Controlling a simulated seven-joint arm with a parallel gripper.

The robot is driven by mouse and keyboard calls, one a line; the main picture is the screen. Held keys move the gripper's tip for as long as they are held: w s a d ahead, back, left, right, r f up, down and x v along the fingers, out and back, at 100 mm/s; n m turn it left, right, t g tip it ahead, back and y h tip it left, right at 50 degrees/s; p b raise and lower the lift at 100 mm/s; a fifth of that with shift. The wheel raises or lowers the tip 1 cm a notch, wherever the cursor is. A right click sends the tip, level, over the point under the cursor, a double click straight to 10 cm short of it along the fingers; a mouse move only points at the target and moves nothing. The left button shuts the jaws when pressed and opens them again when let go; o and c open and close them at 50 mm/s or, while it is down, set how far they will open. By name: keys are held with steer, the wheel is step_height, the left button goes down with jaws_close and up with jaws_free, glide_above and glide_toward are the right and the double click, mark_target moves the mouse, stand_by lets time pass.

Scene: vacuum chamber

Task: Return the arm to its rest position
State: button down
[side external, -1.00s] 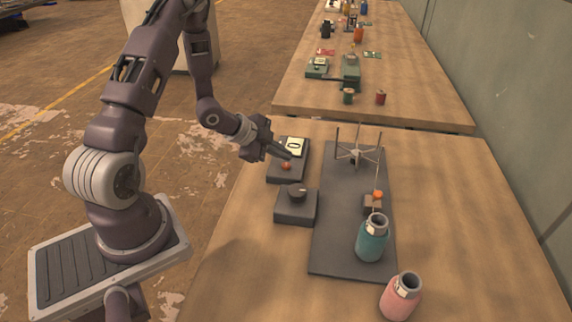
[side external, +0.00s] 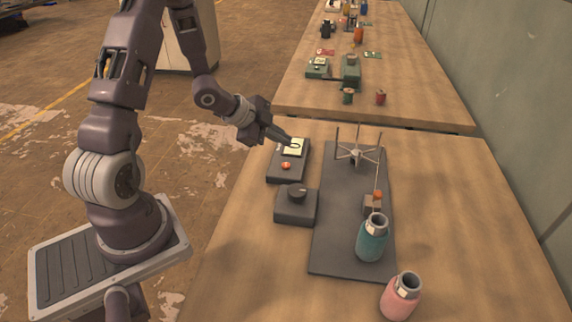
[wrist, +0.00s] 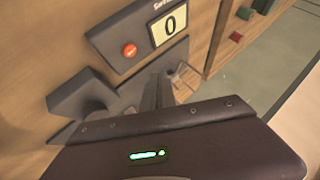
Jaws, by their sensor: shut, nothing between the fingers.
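My gripper (side external: 289,142) is shut and empty in the side view. My shut fingers (wrist: 158,92) point away from the camera there. They appear apart from the box.
A dark knob box (side external: 296,207) stands nearer the camera. A dark mat (side external: 335,262) carries a metal tripod-like stand (side external: 357,155), a small block with an orange top (side external: 372,203) and a teal bottle (side external: 372,240). A pink bottle (side external: 401,297) stands beside the mat. The right side of the table is clear.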

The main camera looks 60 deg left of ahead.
steer(key=s+d+r+n+g+y, duration=0.1)
steer(key=s+d+r+n+y, duration=0.15)
steer(key=r, duration=0.45)
steer(key=s+d+r+n+y, duration=0.1)
steer(key=s+r+n+y, duration=0.15)
steer(key=r, duration=0.55)
steer(key=s+d+r+n+g+h, duration=0.1)
steer(key=s+d+r+n, duration=0.1)
steer(key=s+d, duration=0.4)
steer(key=s+d+r+n+g+h, duration=0.1)
steer(key=s+d+r+n+h, duration=0.1)
steer(key=s+d, duration=0.5)
steer(key=s+r+n, duration=0.1)
steer(key=s, duration=0.5)
steer(key=shift+s+d+r+n+h, duration=0.2)
steer(key=shift+n+h, duration=0.1)
steer(key=shift+n, duration=0.1)
